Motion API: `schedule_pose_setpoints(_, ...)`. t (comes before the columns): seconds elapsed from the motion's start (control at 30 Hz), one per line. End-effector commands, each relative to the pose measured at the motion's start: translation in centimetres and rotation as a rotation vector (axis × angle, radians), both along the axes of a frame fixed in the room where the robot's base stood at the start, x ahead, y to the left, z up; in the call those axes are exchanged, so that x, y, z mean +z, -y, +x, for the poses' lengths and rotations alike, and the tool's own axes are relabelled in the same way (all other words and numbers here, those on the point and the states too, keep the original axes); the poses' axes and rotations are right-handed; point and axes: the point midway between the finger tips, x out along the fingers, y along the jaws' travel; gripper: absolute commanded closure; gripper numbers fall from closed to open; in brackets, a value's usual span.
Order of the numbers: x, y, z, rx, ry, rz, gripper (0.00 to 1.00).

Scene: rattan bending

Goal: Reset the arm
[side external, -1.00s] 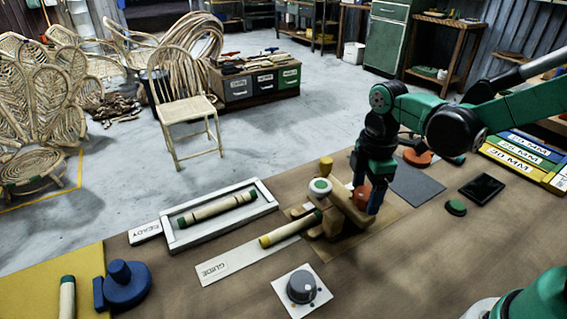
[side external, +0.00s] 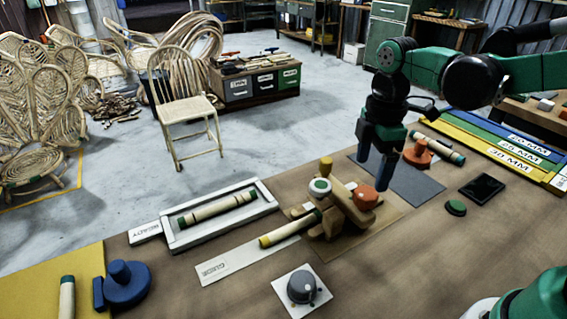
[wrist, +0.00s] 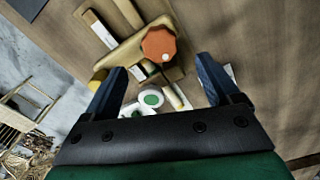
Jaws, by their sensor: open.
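My gripper (side external: 374,170) is open and empty in the side view, raised above the bench just behind the wooden bending jig (side external: 338,220). In the wrist view its two blue fingers (wrist: 160,90) stand wide apart, with nothing between them touching. The jig's orange knob (side external: 366,197) shows below the fingers, and in the wrist view the knob (wrist: 159,43) lies beyond the fingertips. A rattan rod with a yellow end (side external: 290,228) lies in the jig, over the guide strip (side external: 235,263).
An orange clamp (side external: 418,153) and another rod (side external: 440,147) lie at the back right. A grey dial (side external: 301,287) and a blue clamp (side external: 127,283) stand in front.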

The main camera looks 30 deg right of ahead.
Motion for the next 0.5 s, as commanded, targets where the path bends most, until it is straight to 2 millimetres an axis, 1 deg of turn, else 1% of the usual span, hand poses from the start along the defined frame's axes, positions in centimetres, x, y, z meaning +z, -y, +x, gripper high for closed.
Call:
schedule_pose_setpoints(0.23,0.0,0.0,0.0,-0.003,0.001,0.001,0.17)
schedule_pose_setpoints(0.3,0.1,0.0,-0.1,-0.031,0.016,0.0,0.17)
schedule_pose_setpoints(0.37,0.3,0.0,-0.4,-0.094,0.05,0.003,0.17)
schedule_pose_setpoints(0.47,0.8,0.1,-1.1,-0.287,0.151,0.022,0.17)
schedule_pose_setpoints(0.5,1.0,0.1,-1.4,-0.385,0.2,0.04,0.17)
